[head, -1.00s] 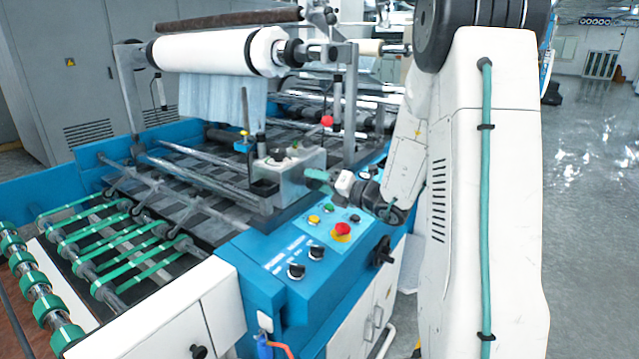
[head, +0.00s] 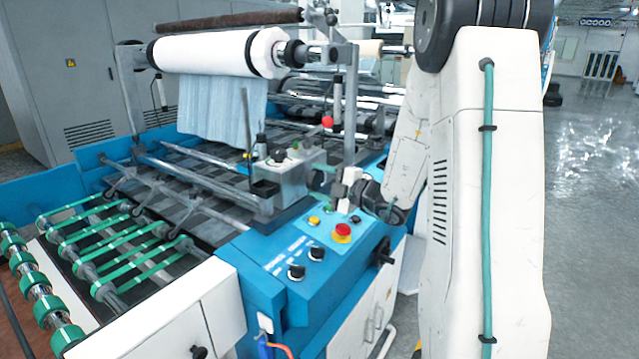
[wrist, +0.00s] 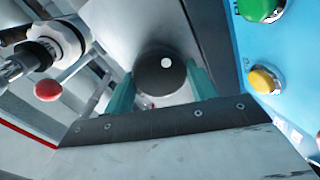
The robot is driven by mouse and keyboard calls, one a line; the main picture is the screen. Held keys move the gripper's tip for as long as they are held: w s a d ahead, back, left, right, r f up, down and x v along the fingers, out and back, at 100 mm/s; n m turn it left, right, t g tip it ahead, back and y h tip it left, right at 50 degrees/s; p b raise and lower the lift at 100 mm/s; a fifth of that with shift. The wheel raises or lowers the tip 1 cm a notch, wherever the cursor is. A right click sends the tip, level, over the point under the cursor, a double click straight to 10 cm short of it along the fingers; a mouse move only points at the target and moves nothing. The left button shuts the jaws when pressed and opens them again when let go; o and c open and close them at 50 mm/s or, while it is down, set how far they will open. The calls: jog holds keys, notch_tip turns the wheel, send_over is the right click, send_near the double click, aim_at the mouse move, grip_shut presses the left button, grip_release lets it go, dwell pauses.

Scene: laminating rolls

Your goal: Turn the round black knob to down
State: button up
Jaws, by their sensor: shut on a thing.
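The round black knob (wrist: 166,66) shows in the wrist view, with a small white dot on its face. It sits by the side of a grey metal housing. My gripper (wrist: 162,88) has one green finger on each side of the knob and is shut on it. In the head view my gripper (head: 332,178) is at the right side of the grey box (head: 290,178) above the control panel. The knob is not clearly visible there, hidden by the gripper and box.
The blue panel carries a red emergency button (head: 342,231), a yellow button (wrist: 264,79), a green button (wrist: 258,8) and black switches (head: 297,271). A red ball-ended lever (wrist: 48,90) is left of the knob in the wrist view. Open floor lies at the right.

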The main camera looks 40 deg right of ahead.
jog(key=m, duration=0.4)
jog(key=shift+m, duration=0.4)
dwell(0.4)
jog(key=o, duration=1)
jog(key=shift+d, duration=0.1)
jog(key=v, duration=0.8)
